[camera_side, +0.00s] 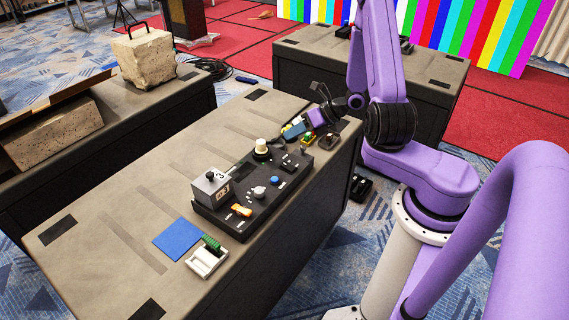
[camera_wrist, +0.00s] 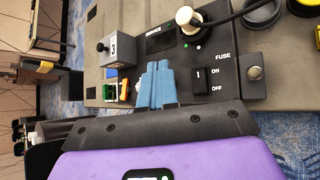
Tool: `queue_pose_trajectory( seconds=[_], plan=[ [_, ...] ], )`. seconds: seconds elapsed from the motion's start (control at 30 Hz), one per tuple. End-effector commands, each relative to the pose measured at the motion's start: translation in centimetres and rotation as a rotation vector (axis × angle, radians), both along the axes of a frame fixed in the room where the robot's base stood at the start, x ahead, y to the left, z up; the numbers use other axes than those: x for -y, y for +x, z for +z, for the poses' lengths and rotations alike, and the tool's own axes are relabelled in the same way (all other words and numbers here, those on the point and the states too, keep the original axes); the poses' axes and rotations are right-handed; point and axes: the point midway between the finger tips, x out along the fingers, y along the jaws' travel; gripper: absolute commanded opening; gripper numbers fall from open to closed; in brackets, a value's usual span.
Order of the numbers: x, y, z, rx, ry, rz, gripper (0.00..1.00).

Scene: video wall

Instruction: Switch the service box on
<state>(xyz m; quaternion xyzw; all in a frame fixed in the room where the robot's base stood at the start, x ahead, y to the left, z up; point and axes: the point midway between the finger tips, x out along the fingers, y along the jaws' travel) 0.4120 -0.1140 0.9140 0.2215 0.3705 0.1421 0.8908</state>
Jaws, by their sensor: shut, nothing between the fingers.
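The service box (camera_side: 231,222) is a long black panel on the grey table, with several controls on top. In the wrist view its panel (camera_wrist: 228,66) carries a black rocker switch (camera_wrist: 199,79) marked FUSE, ON and OFF; I cannot tell which way it is set. A cream plug or knob (camera_side: 261,147) stands at its far side; in the wrist view a black cable runs from it. A grey block (camera_side: 211,190) with a black knob sits at the box's left end. My gripper (camera_side: 288,132), with blue fingers, is shut and empty, above the far edge; its fingertips (camera_wrist: 157,80) appear left of the switch.
A blue mat (camera_side: 178,239) and a white tray (camera_side: 207,262) with a green part lie in front of the box. A green and yellow item (camera_side: 307,139) is close to my gripper. The table left of the box is clear. Other tables stand around.

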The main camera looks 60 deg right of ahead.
Motion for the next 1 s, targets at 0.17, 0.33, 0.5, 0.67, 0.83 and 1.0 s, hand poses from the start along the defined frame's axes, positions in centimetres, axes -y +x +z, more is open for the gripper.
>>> queue_pose_trajectory(
  seconds=[0.17,0.33,0.5,0.67,0.83,1.0],
  plan=[
    [0.0,0.0,0.0,0.0,0.0,0.002,0.0],
    [0.0,0.2,-0.9,0.0,0.001,0.002,0.0],
    [-0.1,0.4,-2.9,-0.001,0.003,0.002,0.0],
    [0.0,0.8,-4.9,-0.001,0.002,0.003,0.0],
    [-0.1,1.1,-6.8,-0.001,0.001,0.003,0.0],
    [0.0,1.3,-8.1,0.0,0.0,0.002,0.0]
  ],
)
